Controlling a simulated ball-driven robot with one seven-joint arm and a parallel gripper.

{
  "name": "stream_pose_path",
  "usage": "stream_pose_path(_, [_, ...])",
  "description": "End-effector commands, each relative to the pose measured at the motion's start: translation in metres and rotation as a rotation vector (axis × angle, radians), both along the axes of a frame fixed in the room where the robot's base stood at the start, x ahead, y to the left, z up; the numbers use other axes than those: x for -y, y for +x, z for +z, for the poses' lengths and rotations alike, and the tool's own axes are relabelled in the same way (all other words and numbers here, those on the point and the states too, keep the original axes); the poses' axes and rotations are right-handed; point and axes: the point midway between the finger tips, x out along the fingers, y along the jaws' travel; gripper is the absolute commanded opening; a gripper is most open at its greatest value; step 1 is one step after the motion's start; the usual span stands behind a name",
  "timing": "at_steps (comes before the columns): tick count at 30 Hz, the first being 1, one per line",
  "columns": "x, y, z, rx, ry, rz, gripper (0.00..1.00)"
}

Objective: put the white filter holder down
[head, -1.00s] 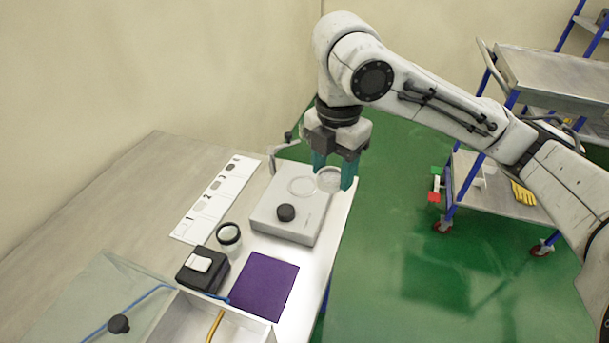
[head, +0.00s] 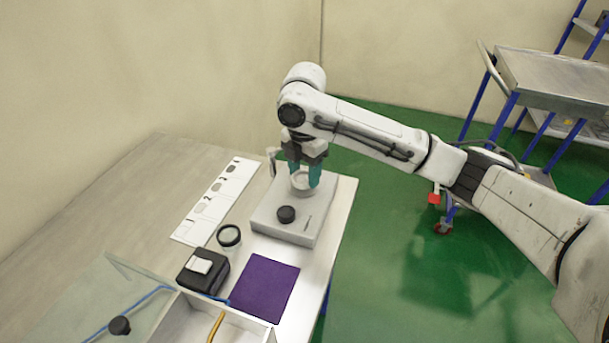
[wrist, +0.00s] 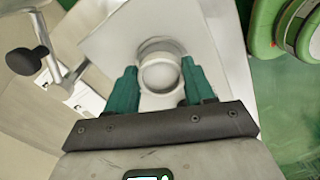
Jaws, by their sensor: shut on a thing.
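The white filter holder (head: 301,181) is a pale round ring between the teal fingers of my gripper (head: 302,176). The gripper is shut on it from both sides. In the wrist view the holder (wrist: 161,74) sits between the fingertips (wrist: 160,82), over a round ring-shaped seat on the light grey block (head: 288,232). The seat's far rim shows just beyond the holder. I cannot tell whether the holder touches the seat. The fingers hide part of the seat in the head view.
A black knob (head: 286,214) stands on the block's near part, and a swing arm (head: 271,160) at its far left. Nearby are a black-rimmed jar (head: 229,236), a black box (head: 190,282), a purple mat (head: 264,287), a numbered card (head: 214,201) and a white tray (head: 258,331).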

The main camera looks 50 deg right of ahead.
Motion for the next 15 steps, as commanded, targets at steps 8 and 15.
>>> stream_pose_path(8, [0.0,-0.001,-0.017,0.0,-0.001,0.0,0.24])
stream_pose_path(15, [0.0,-0.001,-0.022,0.0,0.001,-0.001,0.24])
